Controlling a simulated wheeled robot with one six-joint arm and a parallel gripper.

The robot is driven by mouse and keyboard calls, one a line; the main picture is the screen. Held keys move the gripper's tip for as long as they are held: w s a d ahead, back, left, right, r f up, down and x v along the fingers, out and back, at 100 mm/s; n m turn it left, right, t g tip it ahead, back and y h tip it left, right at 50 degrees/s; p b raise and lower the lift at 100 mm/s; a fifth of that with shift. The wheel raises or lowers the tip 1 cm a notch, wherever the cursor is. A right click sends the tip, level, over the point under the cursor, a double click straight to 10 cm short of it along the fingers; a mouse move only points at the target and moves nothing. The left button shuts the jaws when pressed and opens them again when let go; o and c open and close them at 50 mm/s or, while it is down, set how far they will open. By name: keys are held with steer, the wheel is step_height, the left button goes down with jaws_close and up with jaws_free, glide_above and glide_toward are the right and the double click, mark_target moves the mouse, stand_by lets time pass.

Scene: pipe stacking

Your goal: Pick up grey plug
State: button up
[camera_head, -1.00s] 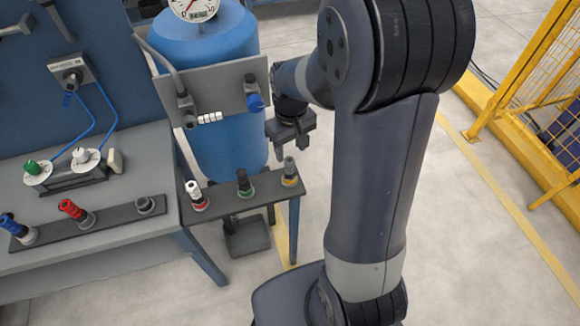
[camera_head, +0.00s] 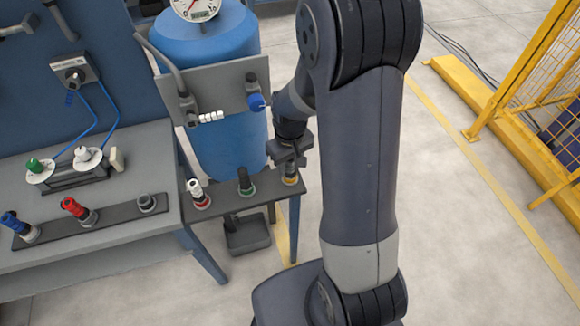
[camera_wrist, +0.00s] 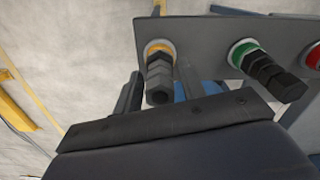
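The grey plug (camera_wrist: 159,78) stands in an orange-ringed socket at the end of the small side shelf. In the head view the plug (camera_head: 290,173) is partly covered by my gripper (camera_head: 287,158), which is right at it. In the wrist view the two fingers of my gripper (camera_wrist: 158,76) stand on either side of the plug. A gap shows between the plug and the left finger, so the gripper looks open. Contact on the right side cannot be told.
A black plug in a green ring (camera_head: 245,182) and a white plug in a red ring (camera_head: 198,192) stand along the same shelf (camera_head: 228,206). A blue tank (camera_head: 228,128) rises behind. The left workbench (camera_head: 110,232) holds several other plugs.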

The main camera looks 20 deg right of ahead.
jaws_close()
stand_by(0.3)
step_height(320, 180, up, 10)
steer(key=shift+r, duration=0.1)
stand_by(0.4)
step_height(320, 180, up, 8)
steer(key=p, duration=0.6)
steer(key=shift+p, duration=0.3)
stand_by(0.4)
